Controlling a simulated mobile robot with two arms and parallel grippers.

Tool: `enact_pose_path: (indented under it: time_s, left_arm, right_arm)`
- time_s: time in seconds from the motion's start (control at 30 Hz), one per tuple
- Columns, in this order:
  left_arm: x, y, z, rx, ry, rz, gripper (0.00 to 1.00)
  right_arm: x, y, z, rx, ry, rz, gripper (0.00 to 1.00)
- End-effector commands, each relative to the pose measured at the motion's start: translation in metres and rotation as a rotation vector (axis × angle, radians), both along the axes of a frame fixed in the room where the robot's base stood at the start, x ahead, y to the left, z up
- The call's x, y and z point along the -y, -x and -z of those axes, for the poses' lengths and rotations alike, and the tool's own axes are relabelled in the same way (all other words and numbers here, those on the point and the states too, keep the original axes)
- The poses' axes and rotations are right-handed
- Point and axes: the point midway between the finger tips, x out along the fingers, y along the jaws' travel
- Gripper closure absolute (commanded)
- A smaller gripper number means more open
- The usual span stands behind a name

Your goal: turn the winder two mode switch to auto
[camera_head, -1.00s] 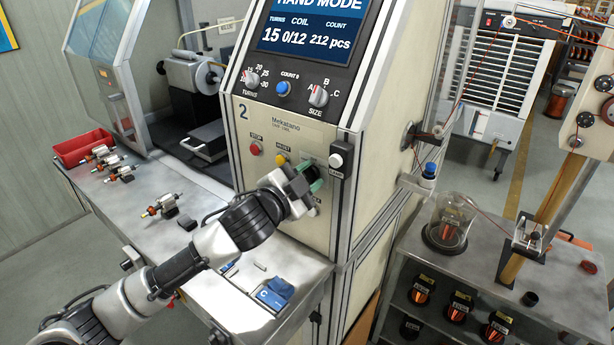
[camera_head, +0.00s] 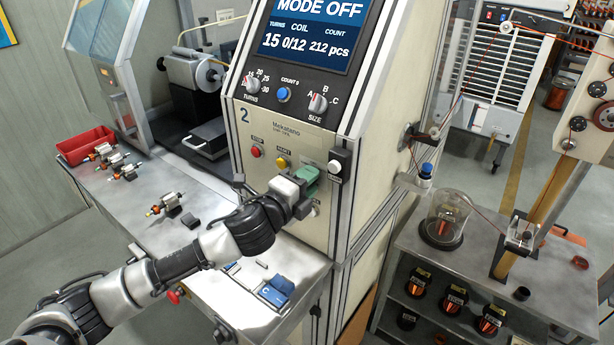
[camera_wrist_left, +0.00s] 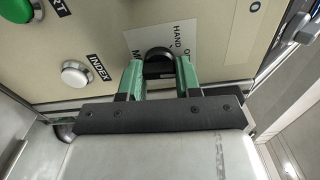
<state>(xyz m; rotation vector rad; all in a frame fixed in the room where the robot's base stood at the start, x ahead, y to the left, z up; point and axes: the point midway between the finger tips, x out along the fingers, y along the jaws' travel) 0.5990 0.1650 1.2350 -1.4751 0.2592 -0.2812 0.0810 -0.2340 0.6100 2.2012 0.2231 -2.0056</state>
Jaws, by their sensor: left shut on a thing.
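The winder two (camera_head: 283,145) is a beige cabinet marked 2. Its screen (camera_head: 309,33) reads MODE OFF, with 15 turns, coil 0/12 and 212 pcs. My left gripper (camera_head: 307,177) reaches the cabinet front from the left. In the left wrist view, the mode switch (camera_wrist_left: 158,55) is a round black knob on a white label plate with HAND legible. My left gripper's green fingers (camera_wrist_left: 160,72) stand on either side of the knob and are shut on it. In the head view, the gripper hides the knob. My right gripper is not in view.
Armatures (camera_head: 167,203) and a red bin (camera_head: 85,145) sit on the bench at left. A glass dome (camera_head: 446,219) stands at right.

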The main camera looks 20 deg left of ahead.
Motion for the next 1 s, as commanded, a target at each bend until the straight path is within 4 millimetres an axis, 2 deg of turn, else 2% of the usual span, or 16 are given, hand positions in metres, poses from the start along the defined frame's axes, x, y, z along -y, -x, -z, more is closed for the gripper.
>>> enact_pose_path:
  time_s: [0.6,1.0]
  left_arm:
    - [-0.001,0.0,0.002,0.181,-0.507,0.001,0.9]
    - [-0.001,0.0,0.004,0.237,-0.66,0.002,0.9]
  right_arm:
    - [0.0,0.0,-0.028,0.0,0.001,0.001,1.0]
    - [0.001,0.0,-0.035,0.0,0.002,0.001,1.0]
